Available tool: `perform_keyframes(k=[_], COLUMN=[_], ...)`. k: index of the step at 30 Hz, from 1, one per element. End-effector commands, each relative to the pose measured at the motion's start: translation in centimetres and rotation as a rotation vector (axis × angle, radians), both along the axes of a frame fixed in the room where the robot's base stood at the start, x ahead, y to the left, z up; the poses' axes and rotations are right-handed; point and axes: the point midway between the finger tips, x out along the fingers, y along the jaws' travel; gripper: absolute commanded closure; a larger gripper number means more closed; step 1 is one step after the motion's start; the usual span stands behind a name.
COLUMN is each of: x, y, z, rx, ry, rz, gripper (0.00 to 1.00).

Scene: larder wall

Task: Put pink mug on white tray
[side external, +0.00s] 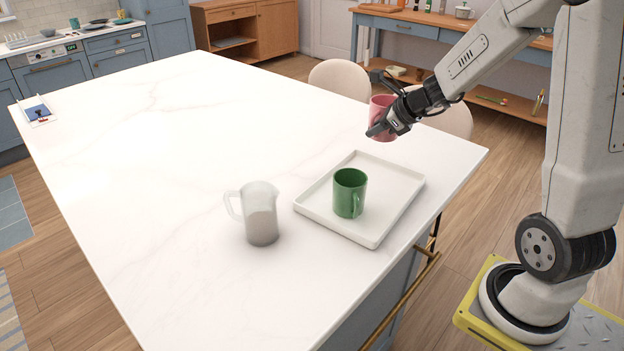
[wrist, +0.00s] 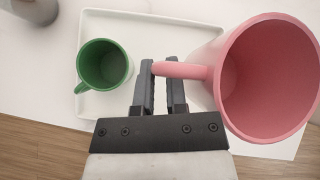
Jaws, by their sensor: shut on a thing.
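The pink mug (side external: 381,112) is held upright by my gripper (side external: 388,130) above the table, near the far end of the tray in the side view. In the wrist view my gripper (wrist: 162,88) is shut on the handle of the pink mug (wrist: 268,78), whose open mouth faces the camera. The white tray (side external: 321,211) lies flat on the table and also shows in the wrist view (wrist: 125,22). A green mug (side external: 349,192) stands upright on the tray; in the wrist view the green mug (wrist: 103,66) is left of my fingers. The pink mug hides part of the tray there.
A frosted jug (side external: 261,214) stands on the white table (side external: 180,160) left of the tray. The tray has bare space around the green mug. Pale chairs (side external: 338,78) stand behind the table's far edge. The table's left part is mostly clear.

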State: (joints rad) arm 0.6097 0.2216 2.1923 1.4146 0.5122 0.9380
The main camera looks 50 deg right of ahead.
Motion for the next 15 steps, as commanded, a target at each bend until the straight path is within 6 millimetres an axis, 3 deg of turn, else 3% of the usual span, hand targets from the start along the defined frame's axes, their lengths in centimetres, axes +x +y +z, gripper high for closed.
perform_keyframes(k=[15], x=[0.0], y=[0.1], z=[-5.3], rx=[-0.001], ry=[0.0], rz=[0.001], gripper=[1.0])
